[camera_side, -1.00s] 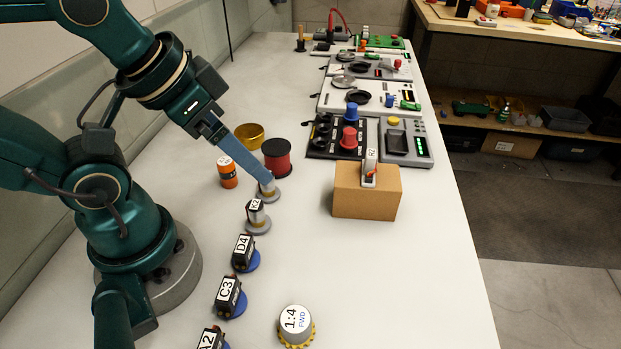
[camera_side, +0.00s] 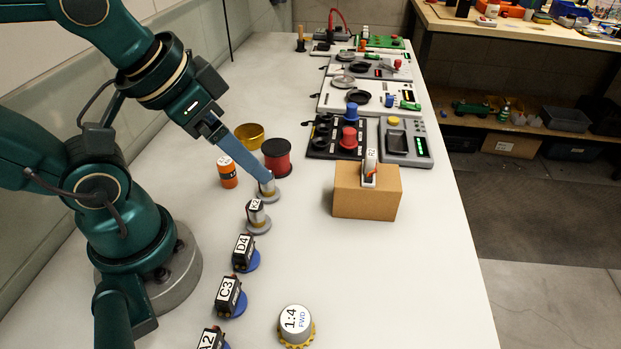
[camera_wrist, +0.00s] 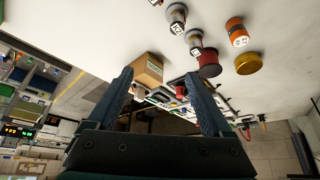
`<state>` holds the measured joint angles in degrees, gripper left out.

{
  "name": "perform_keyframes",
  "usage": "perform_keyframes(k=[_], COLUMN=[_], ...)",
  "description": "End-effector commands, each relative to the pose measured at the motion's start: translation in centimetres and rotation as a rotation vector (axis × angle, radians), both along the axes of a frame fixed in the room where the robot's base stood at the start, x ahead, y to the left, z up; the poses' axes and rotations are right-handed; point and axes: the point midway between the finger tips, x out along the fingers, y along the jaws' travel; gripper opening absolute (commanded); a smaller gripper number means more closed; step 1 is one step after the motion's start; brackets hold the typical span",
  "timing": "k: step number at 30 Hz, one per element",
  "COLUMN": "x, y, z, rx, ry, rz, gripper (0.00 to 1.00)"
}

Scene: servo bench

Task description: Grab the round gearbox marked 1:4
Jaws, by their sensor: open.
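The round gearbox marked 1:4 (camera_side: 296,322) stands on the bench near the bottom of the side view. It has a grey body, a white top label also reading FWD, and a yellow toothed rim at its base. I do not see it in the wrist view. My gripper (camera_side: 268,181) is well beyond it, toward the back of the bench; its blue-grey fingers overlap a small grey-based part in the side view. In the wrist view my gripper (camera_wrist: 158,76) has its fingers spread apart with nothing held between them.
Servos marked C3 (camera_side: 229,296) and D4 (camera_side: 244,252) stand left of the gearbox. A cardboard box (camera_side: 366,192), a red spool (camera_side: 277,158) and an orange cylinder (camera_side: 228,173) stand farther back. The bench right of the gearbox is clear.

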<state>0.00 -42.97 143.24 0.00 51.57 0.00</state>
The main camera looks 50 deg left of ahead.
Motion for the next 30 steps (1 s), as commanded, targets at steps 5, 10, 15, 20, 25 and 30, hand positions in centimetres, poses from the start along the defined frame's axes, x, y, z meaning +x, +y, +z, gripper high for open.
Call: perform_keyframes(k=[5,10,15,20,25,30], x=[-0.5,-1.3,-1.6,-1.4,-0.6,0.5], y=[-0.1,-1.9,-4.0,-6.1,-8.0,-9.5], z=[-0.2,0.6,0.9,1.2,1.2,0.6], rx=[-0.019,-0.145,-0.262,-0.360,-0.447,-0.514], ry=[0.026,0.159,0.379,0.618,0.874,1.117], rz=[0.023,0.103,0.177,0.247,0.315,0.378], gripper=[0.84,0.84,0.84,0.84,0.84,0.84])
